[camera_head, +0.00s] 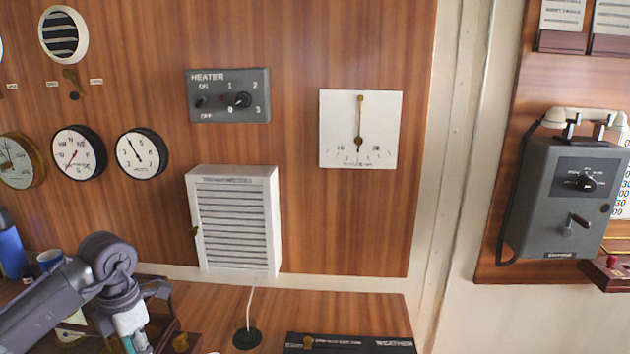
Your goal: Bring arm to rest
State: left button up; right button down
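My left arm comes in from the lower left, its grey links bent over the wooden console. Its wrist points downward near the bottom edge. My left gripper's fingertips are not clearly shown, as the lower part of the arm runs to the bottom of the frame. My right arm and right gripper are not in view. No object can be seen held by the arm.
The wooden console (375,312) has a black weather panel (345,343). A white louvred box (237,222) stands at the wall with a cord below. A blue bottle (10,245) and a cup (50,259) are at left. A grey telephone (567,195) hangs at right.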

pick_arm(q)
jog(key=s+d+m+t+h, duration=0.1)
jog(key=s+d+h, duration=0.2)
jog(key=d+h, duration=1.35)
jog(key=d+r+n+t+h, duration=0.2)
jog(key=d+r+n+t, duration=0.85)
jog(key=d+r, duration=0.2)
jog(key=w+a+f+n+t+y, duration=0.1)
jog(key=a+f+n+t+y, duration=0.3)
jog(key=n+y, duration=0.45)
jog(key=w+a+f+n+t+y, duration=0.1)
jog(key=a+n+t+y, duration=0.5)
jog(key=n, duration=0.5)
jog(key=s+a+f+n+g+y, duration=0.45)
jog(key=a+f+n+g, duration=0.2)
jog(key=f, duration=0.35)
jog(key=s+f+n+g, duration=0.3)
jog(key=s+f+g, duration=0.4)
jog(key=s, duration=0.4)
jog(key=s+f+n+g, duration=0.3)
jog(key=s+f+g, duration=0.2)
jog(key=s+f, duration=0.5)
notch_tip(320, 180, down, 25)
jog(key=s, duration=0.2)
jog(key=s+a+f+g, duration=0.2)
jog(key=s+a+f, duration=0.1)
jog(key=s+f, duration=1.2)
jog(key=shift+s+a+f+m, duration=0.25)
jog(key=shift+s+m, duration=0.2)
jog(key=shift+s, duration=0.25)
